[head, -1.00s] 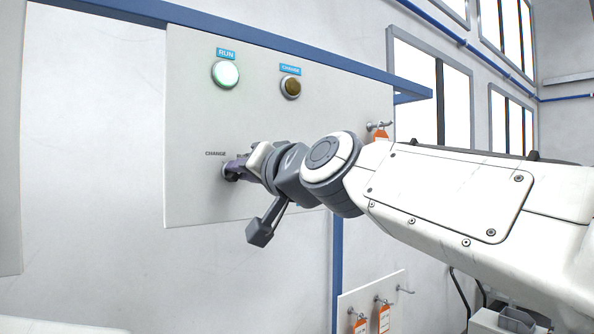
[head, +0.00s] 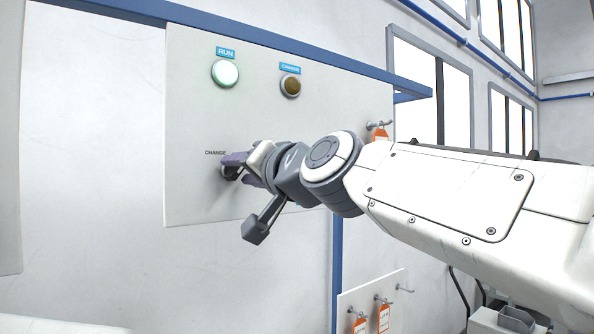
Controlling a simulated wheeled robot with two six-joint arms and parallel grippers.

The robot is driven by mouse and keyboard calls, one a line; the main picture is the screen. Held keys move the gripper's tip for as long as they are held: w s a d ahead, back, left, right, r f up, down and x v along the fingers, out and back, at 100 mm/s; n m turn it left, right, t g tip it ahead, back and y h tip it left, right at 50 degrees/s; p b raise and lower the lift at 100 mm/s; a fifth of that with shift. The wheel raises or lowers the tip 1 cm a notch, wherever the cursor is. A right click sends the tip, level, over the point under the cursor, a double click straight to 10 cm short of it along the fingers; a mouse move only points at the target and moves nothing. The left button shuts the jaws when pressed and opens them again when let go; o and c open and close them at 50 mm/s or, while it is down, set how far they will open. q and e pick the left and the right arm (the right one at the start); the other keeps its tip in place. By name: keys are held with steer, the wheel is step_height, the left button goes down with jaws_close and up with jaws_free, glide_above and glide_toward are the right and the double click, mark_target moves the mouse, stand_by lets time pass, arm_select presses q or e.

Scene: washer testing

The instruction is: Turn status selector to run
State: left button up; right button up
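The status selector (head: 226,172) is a small knob low on the pale panel (head: 200,120), beside a "CHANGE" label. My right gripper (head: 236,171) is at the selector with its purple-grey fingers spread apart. The fingers cover much of the knob, so its exact pointing and any contact are hard to tell. The label on the other side of the selector is hidden by my gripper. The RUN lamp (head: 225,74) above glows pale green. The CHANGE lamp (head: 291,86) is dark amber and looks unlit. My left gripper is not in view.
A blue rail (head: 300,53) runs along the panel's top and sticks out to the right. Orange tags hang on a hook (head: 380,135) behind my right arm and on a lower board (head: 383,318). The wall left of the panel is clear.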

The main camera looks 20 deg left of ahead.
steer(key=shift+d, duration=0.1)
steer(key=b+v, duration=0.4)
steer(key=v, duration=0.6)
steer(key=shift+s+b, duration=0.15)
steer(key=shift+b, duration=0.15)
